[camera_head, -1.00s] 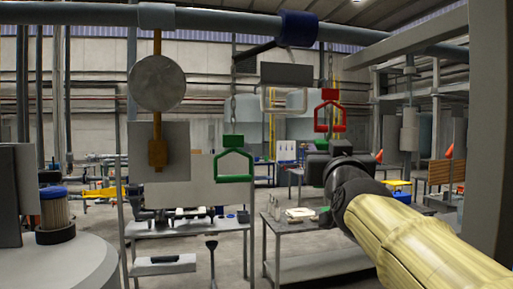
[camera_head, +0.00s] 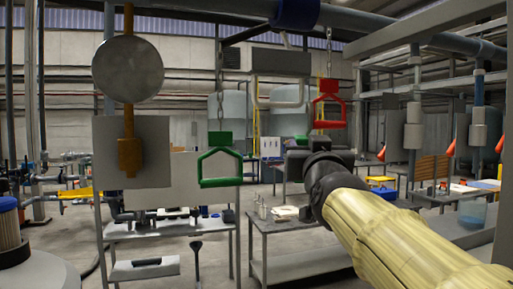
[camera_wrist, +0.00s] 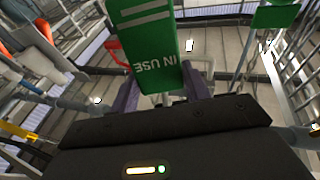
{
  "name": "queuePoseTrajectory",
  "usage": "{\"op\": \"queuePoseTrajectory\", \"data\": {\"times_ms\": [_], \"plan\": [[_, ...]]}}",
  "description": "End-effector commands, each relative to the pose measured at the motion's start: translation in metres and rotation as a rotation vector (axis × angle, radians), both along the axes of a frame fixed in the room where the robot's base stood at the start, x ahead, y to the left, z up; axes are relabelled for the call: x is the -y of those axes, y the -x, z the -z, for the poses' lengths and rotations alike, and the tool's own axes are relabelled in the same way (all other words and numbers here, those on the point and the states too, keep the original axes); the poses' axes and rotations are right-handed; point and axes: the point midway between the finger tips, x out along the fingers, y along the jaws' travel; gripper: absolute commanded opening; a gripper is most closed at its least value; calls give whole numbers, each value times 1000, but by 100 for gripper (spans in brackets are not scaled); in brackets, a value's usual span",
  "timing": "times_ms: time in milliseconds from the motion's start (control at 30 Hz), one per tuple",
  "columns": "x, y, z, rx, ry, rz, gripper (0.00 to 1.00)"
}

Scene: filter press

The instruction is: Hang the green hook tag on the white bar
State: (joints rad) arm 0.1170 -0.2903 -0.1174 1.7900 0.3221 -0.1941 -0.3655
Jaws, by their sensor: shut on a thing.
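The green tag (camera_wrist: 155,50) fills the upper middle of the wrist view, its "IN USE" lettering upside down. My gripper (camera_wrist: 160,92) is shut on it, with a dark finger on each side. The white bar (camera_head: 278,105) is a U-shaped rail under a grey box, above and left of my gripper in the picture. A pale bent bar beside the tag in the wrist view (camera_wrist: 208,64) may be the same one. The tag's hook is not clearly visible.
A green triangular handle (camera_head: 220,182) hangs on a chain left of the bar. A red one (camera_head: 328,124) hangs to its right. A grey plate (camera_head: 132,150) and round disc (camera_head: 128,70) hang far left. A metal table (camera_head: 290,225) stands below.

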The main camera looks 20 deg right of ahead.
Motion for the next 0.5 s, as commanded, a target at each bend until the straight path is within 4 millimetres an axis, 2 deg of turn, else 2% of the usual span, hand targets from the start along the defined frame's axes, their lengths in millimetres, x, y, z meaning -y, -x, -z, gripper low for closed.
{"op": "queuePoseTrajectory", "data": {"times_ms": [500], "plan": [[1, -11, -7, -1, -1, 2, 23]]}}
